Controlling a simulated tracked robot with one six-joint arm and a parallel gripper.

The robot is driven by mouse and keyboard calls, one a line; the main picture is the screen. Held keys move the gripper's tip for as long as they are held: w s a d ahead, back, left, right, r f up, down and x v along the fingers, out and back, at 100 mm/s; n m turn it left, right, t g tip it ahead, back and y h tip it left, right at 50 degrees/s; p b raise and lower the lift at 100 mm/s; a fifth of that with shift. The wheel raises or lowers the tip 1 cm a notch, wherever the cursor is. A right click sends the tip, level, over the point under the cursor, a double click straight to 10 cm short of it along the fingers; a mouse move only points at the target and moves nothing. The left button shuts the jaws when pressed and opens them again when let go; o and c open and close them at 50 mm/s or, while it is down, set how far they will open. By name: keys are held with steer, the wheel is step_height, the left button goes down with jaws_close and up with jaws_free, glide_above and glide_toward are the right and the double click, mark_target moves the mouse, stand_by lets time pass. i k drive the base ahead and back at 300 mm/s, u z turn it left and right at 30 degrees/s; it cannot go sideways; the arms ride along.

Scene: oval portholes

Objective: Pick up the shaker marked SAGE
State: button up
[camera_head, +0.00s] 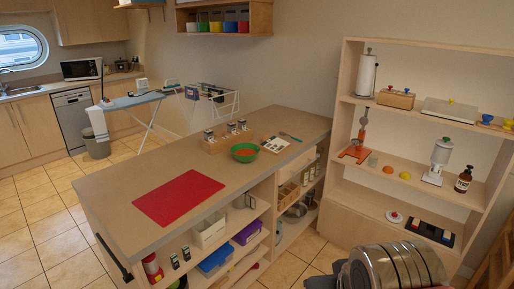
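Several small shakers with dark tops show, but their labels are too small to read, so I cannot tell which is marked SAGE. Three stand in a wooden rack (216,148) on the island counter: a left shaker (209,137), a middle shaker (232,128) and a right shaker (242,125). Two more small dark-and-white items that may be shakers, a left one (175,262) and a right one (186,254), stand on a shelf under the counter. Similar small items (306,178) are on the shelf at the island's right end. I cannot make out my gripper.
The island counter (120,205) holds a red mat (179,197), a green bowl (244,157) and a white card (276,144). A tall shelf unit (345,75) stands right. Tiled floor (45,235) is open left of the island. A shiny banded cylinder fills the bottom right.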

mark_target(208, 134)
steer(key=z, duration=0.05)
steer(key=i, duration=1)
steer(key=u, duration=0.05)
